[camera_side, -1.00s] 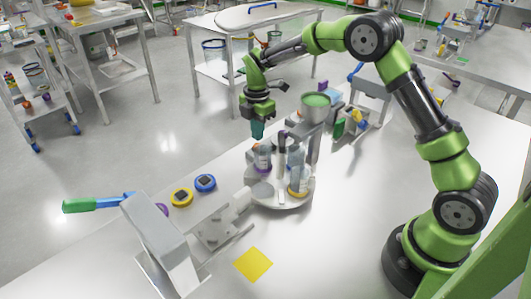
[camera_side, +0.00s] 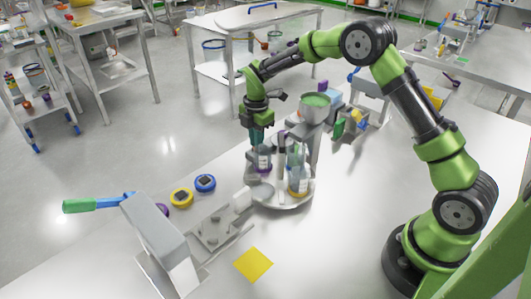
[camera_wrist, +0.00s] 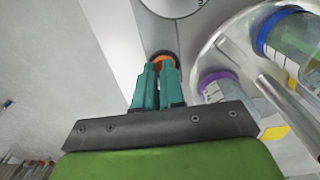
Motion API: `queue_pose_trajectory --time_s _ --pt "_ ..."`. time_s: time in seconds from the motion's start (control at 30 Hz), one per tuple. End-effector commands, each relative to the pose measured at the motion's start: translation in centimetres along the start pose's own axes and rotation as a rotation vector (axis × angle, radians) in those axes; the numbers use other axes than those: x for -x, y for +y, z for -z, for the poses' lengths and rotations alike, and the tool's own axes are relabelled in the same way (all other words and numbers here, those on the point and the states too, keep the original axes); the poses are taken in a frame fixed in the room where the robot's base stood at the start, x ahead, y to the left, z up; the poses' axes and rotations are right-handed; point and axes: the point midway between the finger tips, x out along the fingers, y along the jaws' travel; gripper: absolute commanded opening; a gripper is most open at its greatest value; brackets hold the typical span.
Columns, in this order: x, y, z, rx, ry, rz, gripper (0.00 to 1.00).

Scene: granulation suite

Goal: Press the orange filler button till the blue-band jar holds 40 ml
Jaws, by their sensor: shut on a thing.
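My gripper (camera_wrist: 158,66) points down with its teal fingers close together at the orange filler button (camera_wrist: 164,60). The fingertips overlap the button and hide part of it. In the side view my gripper (camera_side: 259,143) is at the left of the filling station, and the button is hidden there. The blue-band jar (camera_wrist: 293,48) stands on the round turntable to the right of the fingers in the wrist view. It is clear with a white label. Its fill level cannot be read.
A purple-band jar (camera_wrist: 220,88) and a yellow-band jar (camera_side: 298,183) share the turntable (camera_side: 282,205). A hopper with green contents (camera_side: 315,106) rises beside them. Yellow and blue round pieces (camera_side: 205,183) lie at the left. A yellow square (camera_side: 254,264) marks the bench front.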

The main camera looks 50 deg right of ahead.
Motion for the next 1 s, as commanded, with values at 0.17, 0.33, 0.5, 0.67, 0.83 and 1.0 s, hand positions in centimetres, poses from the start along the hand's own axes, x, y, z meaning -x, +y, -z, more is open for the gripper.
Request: queue_pose_trajectory --time_s 0.17,0.33,0.5,0.67,0.83,1.0 --pt "-1.1 -0.7 0.0 0.004 -0.001 0.026 0.0" --pt "1.2 -0.4 0.0 0.002 0.0 0.016 0.0" --pt "5.5 0.1 0.0 0.0 0.0 -0.002 0.0" --pt "9.3 0.2 0.0 -0.001 -0.001 -0.004 0.0" --pt "12.3 0.3 0.0 -0.001 -0.001 -0.003 0.0" --pt "13.8 0.3 0.0 0.0 -0.001 -0.001 0.0"
